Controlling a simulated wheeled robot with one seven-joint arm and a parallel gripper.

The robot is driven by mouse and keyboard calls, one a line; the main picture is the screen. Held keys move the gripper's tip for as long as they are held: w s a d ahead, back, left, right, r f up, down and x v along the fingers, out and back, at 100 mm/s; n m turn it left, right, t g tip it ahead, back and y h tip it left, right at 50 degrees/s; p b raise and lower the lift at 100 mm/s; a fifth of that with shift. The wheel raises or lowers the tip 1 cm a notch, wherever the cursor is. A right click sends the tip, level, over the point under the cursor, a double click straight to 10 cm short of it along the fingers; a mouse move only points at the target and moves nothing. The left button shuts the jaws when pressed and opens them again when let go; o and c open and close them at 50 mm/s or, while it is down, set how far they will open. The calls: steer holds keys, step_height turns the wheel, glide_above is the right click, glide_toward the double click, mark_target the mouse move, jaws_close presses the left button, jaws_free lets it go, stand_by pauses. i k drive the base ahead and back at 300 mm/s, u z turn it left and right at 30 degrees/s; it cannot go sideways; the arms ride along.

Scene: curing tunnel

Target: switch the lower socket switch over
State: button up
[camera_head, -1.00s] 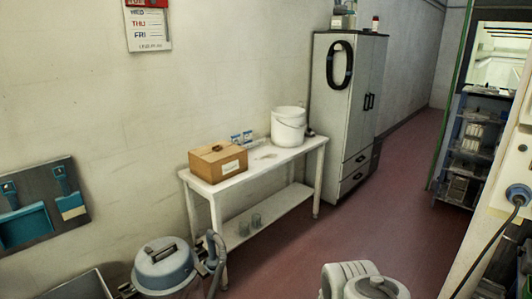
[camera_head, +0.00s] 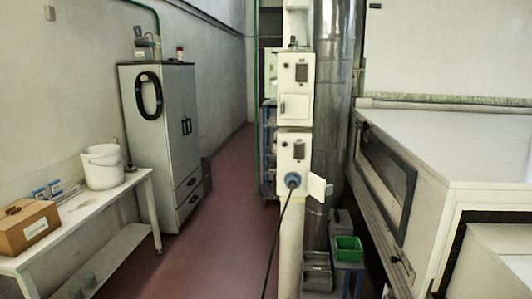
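Two socket boxes are mounted one above the other on a pale post in the middle of the view. The upper socket box (camera_head: 294,87) has a dark switch and a closed cover flap. The lower socket box (camera_head: 285,152) has a small dark switch (camera_head: 299,151) on its face; its position is too small to tell. A blue plug (camera_head: 292,180) with a dark cable hanging down sits at the lower box, with a pale flap standing out to its right. My gripper is not in view.
A white table (camera_head: 120,205) with a cardboard box (camera_head: 27,228) and white bucket (camera_head: 103,167) stands left, before a grey cabinet (camera_head: 165,150). A large white machine (camera_head: 450,150) fills the right. A green bin (camera_head: 347,248) sits low beside the post. Red floor (camera_head: 238,215) is clear left of the post.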

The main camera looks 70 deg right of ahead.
mark_target(298, 149)
steer(key=i, duration=1.15)
steer(key=z, duration=1.9)
